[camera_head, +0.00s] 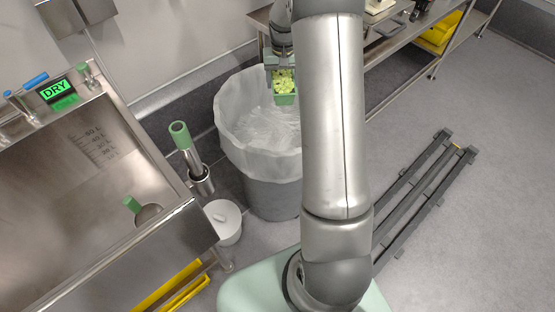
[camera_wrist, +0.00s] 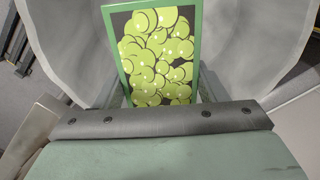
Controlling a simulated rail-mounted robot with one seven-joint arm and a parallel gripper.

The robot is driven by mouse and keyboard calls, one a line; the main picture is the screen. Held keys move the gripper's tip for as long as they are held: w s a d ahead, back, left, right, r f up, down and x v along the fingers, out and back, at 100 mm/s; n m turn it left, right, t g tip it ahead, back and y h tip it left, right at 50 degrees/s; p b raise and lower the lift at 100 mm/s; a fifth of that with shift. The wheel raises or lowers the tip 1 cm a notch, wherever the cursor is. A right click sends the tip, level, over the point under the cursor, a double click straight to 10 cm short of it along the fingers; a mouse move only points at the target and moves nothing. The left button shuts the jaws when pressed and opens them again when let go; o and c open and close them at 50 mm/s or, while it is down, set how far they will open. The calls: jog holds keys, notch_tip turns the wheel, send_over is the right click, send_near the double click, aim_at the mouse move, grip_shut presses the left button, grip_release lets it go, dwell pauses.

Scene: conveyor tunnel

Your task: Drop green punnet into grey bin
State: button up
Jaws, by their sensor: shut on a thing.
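The green punnet (camera_head: 285,98) holds light green grapes and hangs over the grey bin (camera_head: 272,198). The bin has a white liner folded over its rim, and the liner's inside looks empty where I can see it. My gripper (camera_head: 282,72) is shut on the punnet at the bin's back right, partly beside my arm. In the wrist view the punnet (camera_wrist: 158,58) fills the upper middle, its green rim and grapes facing the camera, with the pale liner (camera_wrist: 235,35) around it. The fingertips are mostly hidden. My arm hides the bin's right side in the head view.
A steel sink (camera_head: 90,190) with a DRY sign stands at left. A steel shelf (camera_head: 400,50) runs along the back, and a dark rail frame (camera_head: 425,195) lies on the floor at right.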

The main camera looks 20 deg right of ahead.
jog(key=shift+f+b, duration=1.9)
jog(key=shift+f, duration=1.1)
jog(key=o, duration=1.2)
jog(key=shift+a, duration=0.1)
jog(key=shift+r, duration=0.1)
notch_tip(320, 180, up, 17)
jog(key=shift+r+p, duration=0.15)
jog(key=shift+p, duration=0.4)
jog(key=shift+s, duration=0.1)
